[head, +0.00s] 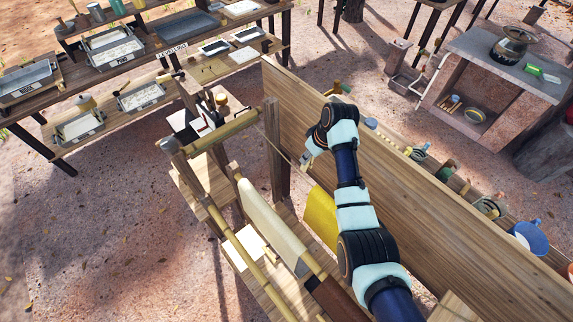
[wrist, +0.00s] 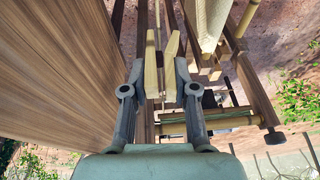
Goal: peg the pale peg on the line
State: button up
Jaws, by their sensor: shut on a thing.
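The pale peg (wrist: 151,65) is a light wooden clothes peg with two prongs. In the wrist view my gripper (wrist: 160,82) is shut on it, with a finger on each outer side. Its prongs point away from my gripper and stand apart at the tips. The thin line (wrist: 163,100) shows in the gap between the prongs; I cannot tell whether the peg touches it. In the head view my gripper (head: 307,158) is beside the wooden board, close to the line (head: 280,150). The peg is too small to make out there.
A tall wooden board (head: 430,190) runs close along my arm. A yellow sheet (head: 321,217) hangs beside the arm, and a pale sheet (head: 268,222) hangs over a bamboo pole. A wooden post (head: 272,150) stands to the left. Tables with trays (head: 110,50) are at the back left.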

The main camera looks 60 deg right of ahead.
aim_at(309, 166)
jog(key=shift+s+f, duration=0.1)
dwell(0.3)
jog(key=shift+f+b, duration=1.45)
jog(key=shift+f, duration=1.2)
notch_tip(309, 166, down, 2)
jog(key=shift+f+b, duration=0.25)
jog(key=shift+b, duration=0.3)
jog(key=shift+r, duration=0.1)
jog(key=shift+o, duration=0.5)
